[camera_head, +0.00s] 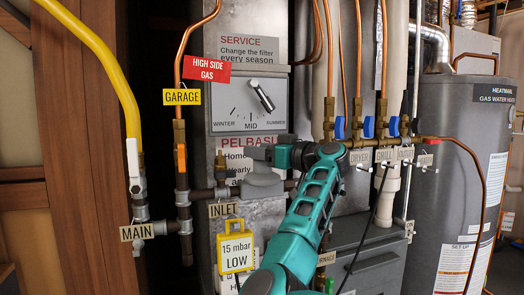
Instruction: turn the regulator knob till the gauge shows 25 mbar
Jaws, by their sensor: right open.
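A yellow-framed gauge (235,252) hangs below the INLET tag and reads "15 mbar LOW". A grey regulator body (262,188) sits on the horizontal pipe above and right of it. I cannot make out the regulator knob clearly; my gripper and arm cover part of that area. My right gripper (257,153), on a teal arm, is open just above the regulator body, its fingers pointing left. I cannot tell whether it touches anything. My left gripper is not in view.
A vertical pipe with an orange-handled valve (181,158) and a yellow pipe (108,62) stand at left. Several blue-handled valves (368,127) are at right, near a grey water heater (446,185). A season dial (260,95) is above my gripper.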

